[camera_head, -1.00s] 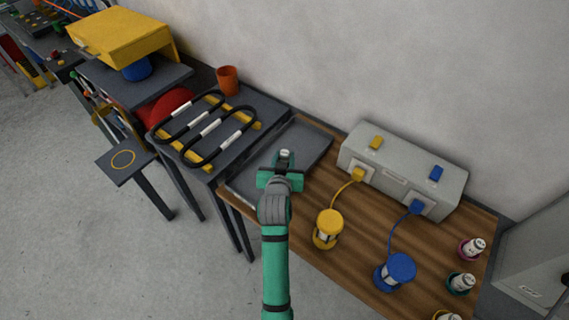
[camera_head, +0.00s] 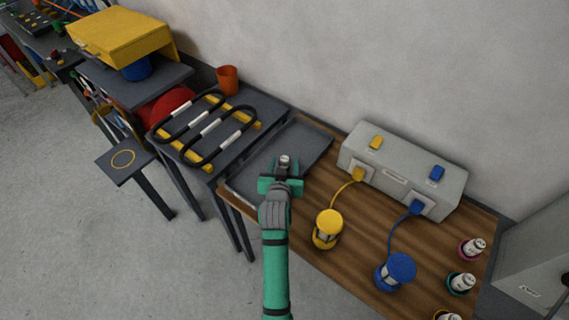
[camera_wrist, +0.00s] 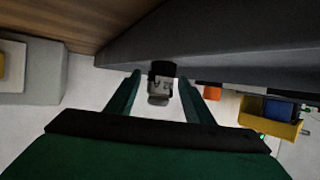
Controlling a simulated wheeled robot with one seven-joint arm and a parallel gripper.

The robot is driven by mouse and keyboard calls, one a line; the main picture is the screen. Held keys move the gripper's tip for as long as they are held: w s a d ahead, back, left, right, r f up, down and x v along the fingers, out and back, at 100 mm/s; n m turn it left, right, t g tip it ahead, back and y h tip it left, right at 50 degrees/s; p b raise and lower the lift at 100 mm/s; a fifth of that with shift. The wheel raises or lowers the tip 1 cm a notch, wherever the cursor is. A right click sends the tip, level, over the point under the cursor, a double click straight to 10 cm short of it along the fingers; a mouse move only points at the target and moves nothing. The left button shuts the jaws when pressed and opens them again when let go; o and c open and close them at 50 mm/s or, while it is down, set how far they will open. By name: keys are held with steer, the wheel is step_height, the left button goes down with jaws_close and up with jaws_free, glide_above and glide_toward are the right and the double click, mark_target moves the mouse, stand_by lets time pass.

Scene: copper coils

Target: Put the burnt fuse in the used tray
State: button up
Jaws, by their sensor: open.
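The burnt fuse is a small pale cylinder (camera_head: 285,160) at the tip of my gripper (camera_head: 284,170) in the head view. In the wrist view the fuse (camera_wrist: 160,84) has a grey body with dark markings and a black end toward the tray. It stands between my two fingers, with gaps visible on both sides, so my gripper is open around it. The dark grey tray (camera_head: 313,143) lies on the left part of the wooden table, and the fuse appears to stand on it. The tray (camera_wrist: 240,45) fills the top of the wrist view.
A grey box (camera_head: 400,172) with yellow and blue plugs stands right of the tray. A yellow lamp-like holder (camera_head: 327,230) and a blue one (camera_head: 395,272) stand in front of it. Several pale fuses stand at the right edge. A rack with black coils (camera_head: 205,130) is left.

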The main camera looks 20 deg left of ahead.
steer(key=v, duration=1.2)
steer(key=shift+r, duration=0.25)
